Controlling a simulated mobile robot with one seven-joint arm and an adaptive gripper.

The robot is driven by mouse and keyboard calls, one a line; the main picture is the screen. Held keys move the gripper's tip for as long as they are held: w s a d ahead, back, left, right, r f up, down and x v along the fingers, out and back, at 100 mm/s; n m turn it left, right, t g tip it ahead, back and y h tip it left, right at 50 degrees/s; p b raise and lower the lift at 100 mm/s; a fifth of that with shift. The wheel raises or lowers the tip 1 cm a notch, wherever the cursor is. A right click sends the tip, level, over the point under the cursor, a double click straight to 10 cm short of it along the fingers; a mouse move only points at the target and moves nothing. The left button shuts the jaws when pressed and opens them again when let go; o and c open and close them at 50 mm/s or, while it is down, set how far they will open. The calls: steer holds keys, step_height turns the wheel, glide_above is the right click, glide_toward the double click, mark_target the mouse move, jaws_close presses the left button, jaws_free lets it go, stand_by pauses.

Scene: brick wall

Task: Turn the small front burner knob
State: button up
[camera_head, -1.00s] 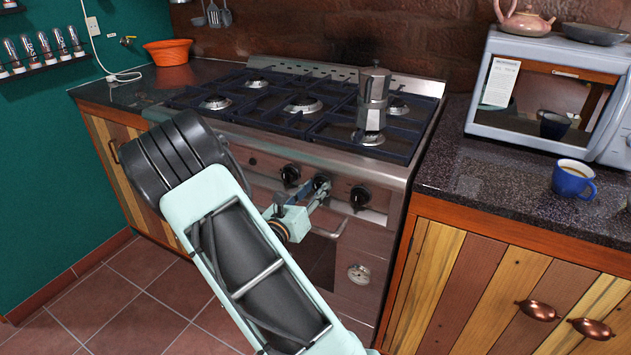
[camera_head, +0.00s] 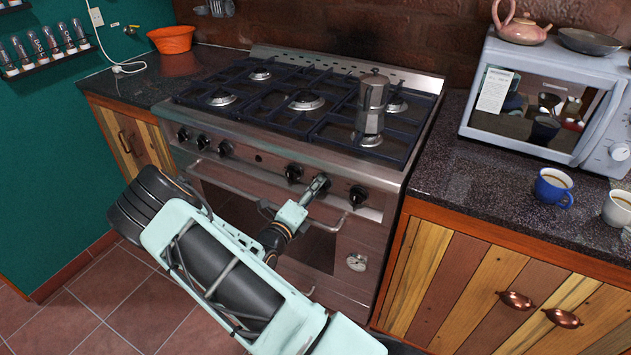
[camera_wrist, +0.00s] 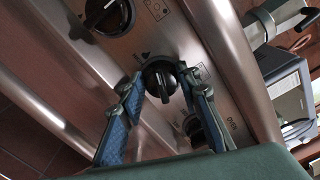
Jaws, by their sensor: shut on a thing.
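The stove's front panel (camera_head: 255,158) carries a row of black knobs. My gripper (camera_head: 318,186) is at the panel, at the second knob from the right, which it mostly hides in the head view. In the wrist view this black burner knob (camera_wrist: 160,78) sits between the two blue fingers of my gripper (camera_wrist: 163,86), which are shut on it from both sides. A neighbouring knob (camera_head: 293,173) is just left of the gripper and another knob (camera_head: 357,195) is just right. The wrist view shows one more knob (camera_wrist: 193,127) near the right finger.
An oven door handle (camera_head: 325,225) runs below the knobs, close to my arm. A moka pot (camera_head: 371,108) stands on the right of the stove top. The counter on the right holds a microwave (camera_head: 545,98), a blue mug (camera_head: 553,187) and a white mug (camera_head: 618,207).

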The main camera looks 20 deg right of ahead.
steer(key=shift+f+n+p, duration=0.1)
steer(key=shift+n+p, duration=0.8)
steer(key=shift+n, duration=1)
steer(key=o, duration=1.2)
steer(key=shift+c, duration=0.2)
steer(key=shift+f, duration=0.1)
